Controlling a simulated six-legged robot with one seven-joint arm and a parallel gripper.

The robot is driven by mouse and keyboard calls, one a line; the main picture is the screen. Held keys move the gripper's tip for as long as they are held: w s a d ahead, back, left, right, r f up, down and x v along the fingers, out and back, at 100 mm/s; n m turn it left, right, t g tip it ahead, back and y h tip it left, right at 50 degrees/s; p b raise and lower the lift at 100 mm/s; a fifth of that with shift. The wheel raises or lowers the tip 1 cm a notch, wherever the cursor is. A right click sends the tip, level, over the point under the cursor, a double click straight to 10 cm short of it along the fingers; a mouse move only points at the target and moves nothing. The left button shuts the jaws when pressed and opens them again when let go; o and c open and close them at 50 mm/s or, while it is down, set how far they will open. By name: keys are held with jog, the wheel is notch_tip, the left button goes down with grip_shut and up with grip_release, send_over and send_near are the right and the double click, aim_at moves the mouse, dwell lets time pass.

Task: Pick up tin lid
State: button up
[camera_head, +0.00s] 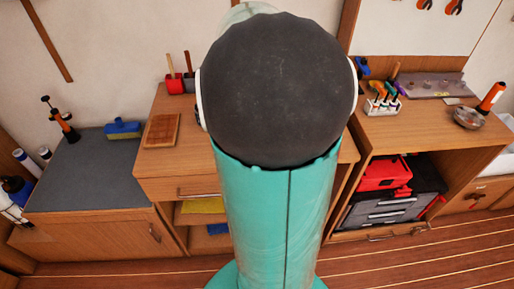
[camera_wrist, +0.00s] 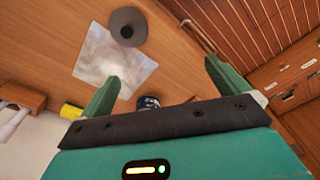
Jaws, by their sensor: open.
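I cannot tell for sure which thing is the tin lid. In the head view a round metallic dish-like thing (camera_head: 468,118) sits on the right bench, beside an orange torch (camera_head: 491,97). My gripper (camera_wrist: 162,70) is open, its two green fingers spread wide with nothing held. The disc is beyond the fingertips, apart from them. The gripper does not show in the head view.
A short dark cylinder (camera_wrist: 148,102) stands near my gripper's palm, and a yellow thing (camera_wrist: 72,110) lies at left. In the head view, the right bench also holds a rack of coloured tools (camera_head: 383,100); a red toolbox (camera_head: 383,173) is below.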

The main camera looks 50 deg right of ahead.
jog(key=s+d+f+g, duration=0.1)
jog(key=s+d, duration=0.1)
jog(key=d, duration=0.3)
jog(key=f, duration=0.8)
jog(key=shift+s+d, duration=0.1)
jog(key=shift+d, duration=0.25)
notch_tip(320, 180, down, 6)
jog(key=shift+r, duration=0.15)
jog(key=c, duration=1)
